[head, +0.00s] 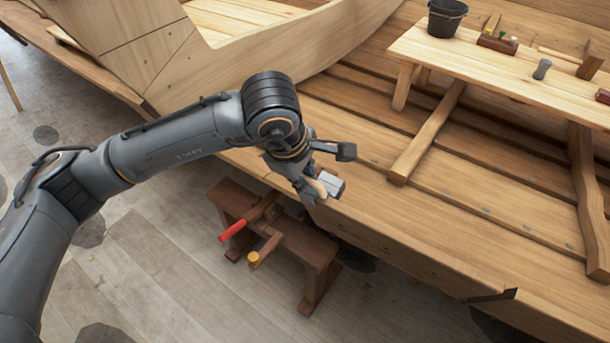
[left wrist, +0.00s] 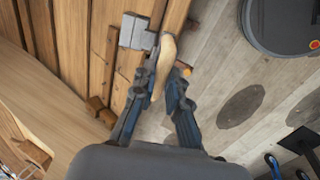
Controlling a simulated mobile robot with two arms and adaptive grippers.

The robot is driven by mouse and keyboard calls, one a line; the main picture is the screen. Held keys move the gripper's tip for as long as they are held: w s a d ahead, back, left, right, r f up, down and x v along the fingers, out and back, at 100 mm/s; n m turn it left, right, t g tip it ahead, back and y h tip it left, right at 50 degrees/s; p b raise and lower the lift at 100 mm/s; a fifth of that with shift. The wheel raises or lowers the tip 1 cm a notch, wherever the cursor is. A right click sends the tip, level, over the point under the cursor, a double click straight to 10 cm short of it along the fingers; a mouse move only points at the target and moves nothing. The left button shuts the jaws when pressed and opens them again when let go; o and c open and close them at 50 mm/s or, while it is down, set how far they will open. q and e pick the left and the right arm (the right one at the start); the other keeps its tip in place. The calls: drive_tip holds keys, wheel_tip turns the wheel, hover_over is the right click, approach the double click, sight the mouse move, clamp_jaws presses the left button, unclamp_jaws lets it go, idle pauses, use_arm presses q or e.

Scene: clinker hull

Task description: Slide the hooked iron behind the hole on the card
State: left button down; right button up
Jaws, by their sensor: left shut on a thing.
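My left gripper (head: 322,174) is over the hull's edge, shut on a tan wooden handle (left wrist: 163,62). The handle runs between both fingers in the left wrist view. A grey block-like piece (head: 335,185) shows right beside the handle, and also in the left wrist view (left wrist: 133,30). I cannot tell whether the grey piece is joined to the handle. No hook can be made out on what I hold. I cannot make out the card or its hole in either view. My right gripper is not in view.
A dark wooden stool (head: 322,250) with a red-handled tool (head: 233,231) and a yellow-ended piece (head: 262,256) stands below the planked hull (head: 440,215). A long bench (head: 510,72) at the right bears a black bucket (head: 446,19), a tool rack (head: 497,42) and a grey piece (head: 542,69).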

use_arm(q)
drive_tip(key=shift+s+d+b, duration=0.3)
drive_tip(key=shift+s+d, duration=0.05)
drive_tip(key=shift+d, duration=0.2)
drive_tip(key=shift+s+d+b, duration=0.35)
drive_tip(key=shift+s+d, duration=0.3)
drive_tip(key=shift+d, duration=0.25)
drive_tip(key=shift+s+d+b, duration=0.3)
drive_tip(key=shift+s+d, duration=0.3)
drive_tip(key=shift+d, duration=0.25)
drive_tip(key=shift+s+d+b, duration=0.3)
drive_tip(key=shift+s+d, duration=0.2)
drive_tip(key=shift+d, duration=0.25)
drive_tip(key=shift+s+d+b, duration=0.35)
drive_tip(key=shift+s+d, duration=0.15)
drive_tip(key=shift+d, duration=0.3)
drive_tip(key=shift+s+d+b, duration=0.3)
drive_tip(key=shift+s+d, duration=0.2)
drive_tip(key=shift+d, duration=0.25)
drive_tip(key=shift+s+d+b, duration=0.3)
drive_tip(key=shift+s+d, duration=0.2)
drive_tip(key=shift+d, duration=0.25)
drive_tip(key=shift+s+d+b, duration=0.3)
drive_tip(key=shift+s+d, duration=0.25)
drive_tip(key=shift+d, duration=0.25)
drive_tip(key=shift+s+d+b, duration=0.3)
drive_tip(key=shift+s+d, duration=0.2)
drive_tip(key=shift+d, duration=0.25)
